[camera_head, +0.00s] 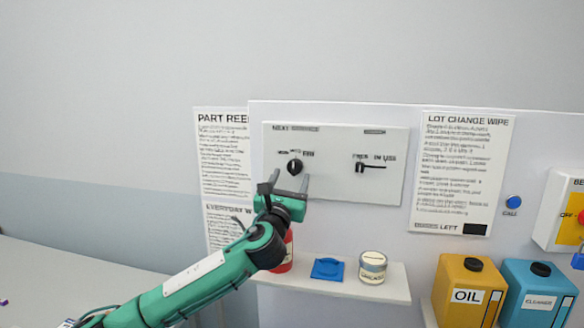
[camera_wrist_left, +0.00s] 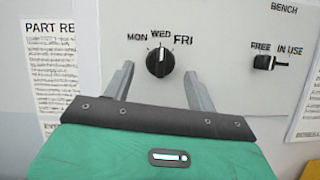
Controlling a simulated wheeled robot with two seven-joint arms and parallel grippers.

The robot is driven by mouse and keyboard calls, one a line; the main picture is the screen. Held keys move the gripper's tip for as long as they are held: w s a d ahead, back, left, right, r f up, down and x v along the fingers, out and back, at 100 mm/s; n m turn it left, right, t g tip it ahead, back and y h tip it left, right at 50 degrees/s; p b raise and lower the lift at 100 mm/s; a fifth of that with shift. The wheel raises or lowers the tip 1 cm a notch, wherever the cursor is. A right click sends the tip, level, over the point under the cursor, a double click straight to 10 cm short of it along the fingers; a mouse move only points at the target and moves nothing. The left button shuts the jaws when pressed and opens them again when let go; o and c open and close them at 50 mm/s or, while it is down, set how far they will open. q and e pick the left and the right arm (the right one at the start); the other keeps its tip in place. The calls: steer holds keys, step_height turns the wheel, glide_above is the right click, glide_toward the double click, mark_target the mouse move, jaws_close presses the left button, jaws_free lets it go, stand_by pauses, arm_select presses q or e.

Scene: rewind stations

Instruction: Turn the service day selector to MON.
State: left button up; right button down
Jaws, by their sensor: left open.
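The service day selector is a round black knob (camera_head: 295,167) on a white panel (camera_head: 335,190). In the left wrist view the knob (camera_wrist_left: 160,61) has MON at its upper left, WED above and FRI at its upper right. Its white pointer line is upright, towards WED. My left gripper (camera_head: 288,181) is open and empty, just below and in front of the knob. In the left wrist view its two fingers (camera_wrist_left: 159,78) stand on either side of the knob, with space between. My right gripper is not in view.
A FREE / IN USE switch (camera_head: 361,167) is right of the knob. Below, a shelf (camera_head: 340,287) holds a red container (camera_head: 286,258), a blue item (camera_head: 327,268) and a lidded jar (camera_head: 373,265). Yellow OIL (camera_head: 468,295) and blue (camera_head: 535,295) cans stand at right.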

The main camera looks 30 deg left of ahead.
mark_target(294, 168)
arm_select(q)
steer(key=shift+x, duration=0.9)
steer(key=shift+w+a, duration=0.1)
steer(key=shift+w, duration=0.1)
steer(key=c, duration=1)
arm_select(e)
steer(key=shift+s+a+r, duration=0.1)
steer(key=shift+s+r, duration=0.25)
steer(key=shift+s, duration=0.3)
